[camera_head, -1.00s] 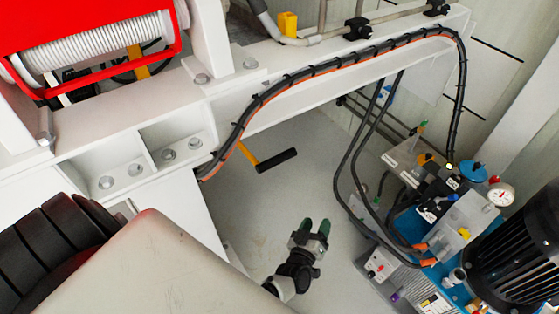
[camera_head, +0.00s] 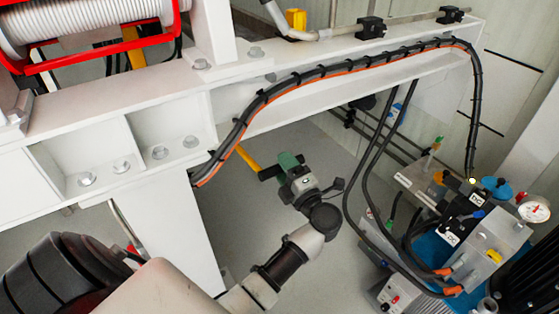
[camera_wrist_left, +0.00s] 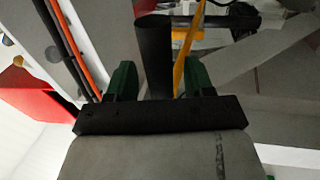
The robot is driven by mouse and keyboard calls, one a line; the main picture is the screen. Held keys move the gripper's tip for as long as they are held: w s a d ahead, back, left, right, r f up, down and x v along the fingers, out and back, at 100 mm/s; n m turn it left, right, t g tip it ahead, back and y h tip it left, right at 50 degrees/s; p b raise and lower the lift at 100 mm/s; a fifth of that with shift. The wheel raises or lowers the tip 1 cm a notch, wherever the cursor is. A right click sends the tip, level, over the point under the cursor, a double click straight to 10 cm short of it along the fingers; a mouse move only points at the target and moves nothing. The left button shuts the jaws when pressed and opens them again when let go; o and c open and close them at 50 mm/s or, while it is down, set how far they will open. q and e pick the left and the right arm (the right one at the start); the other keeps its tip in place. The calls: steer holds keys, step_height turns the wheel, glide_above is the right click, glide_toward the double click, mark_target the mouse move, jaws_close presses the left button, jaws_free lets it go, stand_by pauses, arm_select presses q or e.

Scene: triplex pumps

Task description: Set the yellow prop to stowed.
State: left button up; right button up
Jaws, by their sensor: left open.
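The yellow prop (camera_head: 248,156) hangs under the white beam, its black grip (camera_head: 268,173) partly hidden by my left gripper. My left gripper (camera_head: 283,164), with green fingers, is at the end of that grip. In the left wrist view, the black grip (camera_wrist_left: 155,55) stands between the two green fingers of my open left gripper (camera_wrist_left: 158,80). There is space beside the grip on both sides. The yellow bar (camera_wrist_left: 190,55) runs behind it. My right gripper is not in view.
A black and orange cable bundle (camera_head: 330,66) runs along the white beam (camera_head: 240,100) above the prop. Hanging black hoses (camera_head: 368,150) and a pump unit with valves (camera_head: 470,235) stand to the right. A red-framed hose reel (camera_head: 80,25) is at upper left.

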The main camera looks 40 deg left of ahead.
arm_select(q)
steer(key=shift+x, duration=1.3)
steer(key=shift+f, duration=0.1)
jaws_close()
